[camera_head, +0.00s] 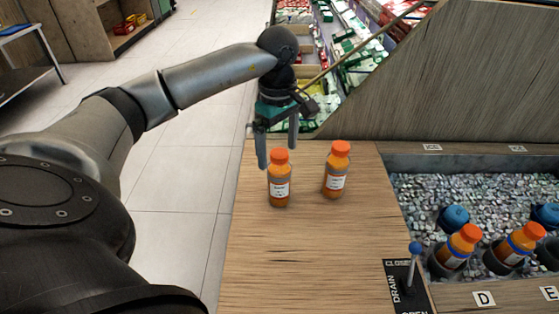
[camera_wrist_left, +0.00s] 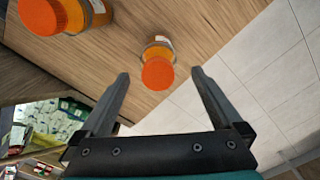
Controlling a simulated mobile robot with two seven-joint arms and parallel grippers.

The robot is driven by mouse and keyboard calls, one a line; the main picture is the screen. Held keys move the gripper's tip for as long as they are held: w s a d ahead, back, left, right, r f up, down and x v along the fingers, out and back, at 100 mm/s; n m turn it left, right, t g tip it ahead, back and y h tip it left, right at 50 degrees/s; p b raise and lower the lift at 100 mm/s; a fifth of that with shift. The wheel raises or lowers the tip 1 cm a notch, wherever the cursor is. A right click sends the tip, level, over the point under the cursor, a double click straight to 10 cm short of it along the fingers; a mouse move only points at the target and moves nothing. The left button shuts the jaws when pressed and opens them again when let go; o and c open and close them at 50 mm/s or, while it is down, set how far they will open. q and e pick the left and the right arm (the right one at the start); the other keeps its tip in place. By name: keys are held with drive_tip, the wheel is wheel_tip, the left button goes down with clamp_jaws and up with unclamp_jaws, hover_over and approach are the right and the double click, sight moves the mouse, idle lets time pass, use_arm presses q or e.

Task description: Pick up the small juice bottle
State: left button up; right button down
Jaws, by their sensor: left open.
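Two small juice bottles with orange caps and white labels stand upright on the wooden counter (camera_head: 262,250). The left bottle (camera_head: 279,184) is nearest my left gripper (camera_head: 278,150); the right bottle (camera_head: 337,172) stands a little apart from it. My left gripper is open and empty, its fingers pointing down just behind and above the left bottle. In the left wrist view, one bottle (camera_wrist_left: 158,70) lies ahead of and between the open fingertips (camera_wrist_left: 160,76), not held. The other bottle (camera_wrist_left: 50,16) is at that view's upper left. My right gripper is not in view.
An ice bin (camera_head: 430,195) at the right holds more orange-capped bottles (camera_head: 458,248) and blue-capped ones. A drain lever with a blue knob (camera_head: 414,248) stands at the counter's front right. A slanted wooden panel (camera_head: 450,80) rises behind. Floor lies left of the counter.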

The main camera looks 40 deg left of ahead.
sight(279, 169)
use_arm(q)
drive_tip(key=shift+w+d+f+b, duration=0.1)
drive_tip(key=shift+f+b, duration=0.35)
drive_tip(key=shift+f, duration=0.9)
drive_tip(key=shift+d+f+b, duration=0.1)
drive_tip(key=shift+f+b, duration=0.3)
drive_tip(key=shift+f, duration=0.9)
drive_tip(key=shift+a+f, duration=0.1)
drive_tip(key=shift+f, duration=0.5)
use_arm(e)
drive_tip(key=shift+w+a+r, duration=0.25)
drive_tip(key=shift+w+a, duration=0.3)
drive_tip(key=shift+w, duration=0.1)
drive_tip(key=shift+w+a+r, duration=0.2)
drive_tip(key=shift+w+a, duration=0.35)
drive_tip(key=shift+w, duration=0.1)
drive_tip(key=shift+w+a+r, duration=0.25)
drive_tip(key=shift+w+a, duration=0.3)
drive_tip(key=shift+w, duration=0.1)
use_arm(q)
drive_tip(key=shift+c, duration=0.2)
clamp_jaws()
